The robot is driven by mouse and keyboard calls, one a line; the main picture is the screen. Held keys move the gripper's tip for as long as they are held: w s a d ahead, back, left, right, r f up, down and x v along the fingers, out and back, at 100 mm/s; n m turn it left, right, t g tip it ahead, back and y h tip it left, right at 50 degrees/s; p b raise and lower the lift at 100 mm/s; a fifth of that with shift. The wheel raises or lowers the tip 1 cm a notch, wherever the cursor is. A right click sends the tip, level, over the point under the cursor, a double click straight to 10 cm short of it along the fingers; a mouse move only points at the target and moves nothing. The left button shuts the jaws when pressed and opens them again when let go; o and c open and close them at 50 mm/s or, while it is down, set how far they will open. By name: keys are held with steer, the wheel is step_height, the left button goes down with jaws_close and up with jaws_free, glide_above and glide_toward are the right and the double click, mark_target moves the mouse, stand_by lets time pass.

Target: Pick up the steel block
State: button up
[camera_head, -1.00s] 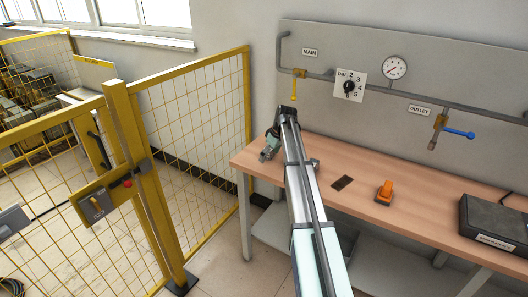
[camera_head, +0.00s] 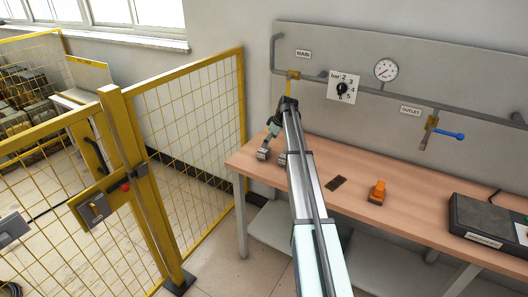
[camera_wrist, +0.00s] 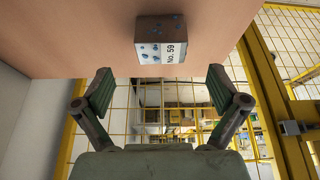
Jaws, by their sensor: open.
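The block (camera_wrist: 161,39), a box-shaped piece with blue spots and a white "No. 59" label, shows at the top of the wrist view on the wooden tabletop, near its edge. My gripper (camera_wrist: 160,92) is open, with one finger on each side and nothing between them. The block lies above the gap between the fingertips in that picture, apart from both fingers. In the head view my gripper (camera_head: 272,156) is over the left end of the table. I cannot make out the block clearly there; my arm covers part of that area.
The wooden table (camera_head: 425,208) holds a dark flat plate (camera_head: 336,183), an orange object (camera_head: 377,192) and a dark box (camera_head: 487,220). Pipes, a gauge (camera_head: 386,70) and a blue-handled valve (camera_head: 447,134) are on the panel behind. A yellow mesh fence (camera_head: 200,150) stands left of the table.

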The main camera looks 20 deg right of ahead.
mark_target(264, 150)
steer(key=shift+p+x, duration=1.6)
steer(key=shift+x, duration=1.9)
steer(key=shift+a+r, duration=0.1)
steer(key=c, duration=1.8)
jaws_close()
steer(key=shift+r, duration=0.15)
